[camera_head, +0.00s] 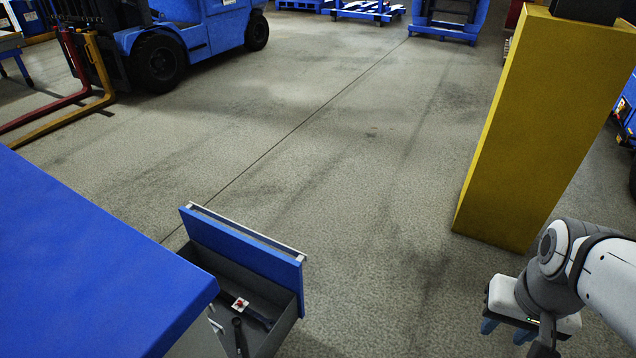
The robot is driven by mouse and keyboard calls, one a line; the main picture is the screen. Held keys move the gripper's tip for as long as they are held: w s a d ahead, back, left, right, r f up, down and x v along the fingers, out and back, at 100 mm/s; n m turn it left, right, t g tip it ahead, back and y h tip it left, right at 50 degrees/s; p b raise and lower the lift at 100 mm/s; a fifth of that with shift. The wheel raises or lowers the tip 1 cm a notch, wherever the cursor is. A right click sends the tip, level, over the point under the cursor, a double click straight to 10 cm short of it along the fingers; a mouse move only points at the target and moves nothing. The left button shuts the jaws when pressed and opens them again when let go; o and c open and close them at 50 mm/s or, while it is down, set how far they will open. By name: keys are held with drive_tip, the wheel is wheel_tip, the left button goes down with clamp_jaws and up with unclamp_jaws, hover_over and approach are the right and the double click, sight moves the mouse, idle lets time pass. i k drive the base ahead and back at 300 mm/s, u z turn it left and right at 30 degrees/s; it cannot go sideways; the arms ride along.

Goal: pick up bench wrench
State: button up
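A dark wrench-like tool (239,336) with a rounded end lies in the open drawer (290,325) of the blue-topped bench (95,260). Its lower end runs to the bottom edge of the picture. Another dark item (259,317) lies beside it, near a small white piece with a red mark (240,304). I cannot tell for sure which dark item is the bench wrench. My gripper (506,331) is at the lower right, well to the right of the drawer. Its bluish fingertips look apart, with nothing seen between them.
A yellow pillar (547,125) stands just behind my arm. The drawer's blue front (245,248) rises as a wall on its far side. A blue forklift (190,35) and its forks are at the upper left. The floor (380,200) between bench and pillar is clear.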

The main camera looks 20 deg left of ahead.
sight(269, 323)
drive_tip(key=z, duration=0.05)
drive_tip(key=i, duration=2.75)
drive_tip(key=u, duration=3.9)
drive_tip(key=i, duration=1)
drive_tip(key=u, duration=0.1)
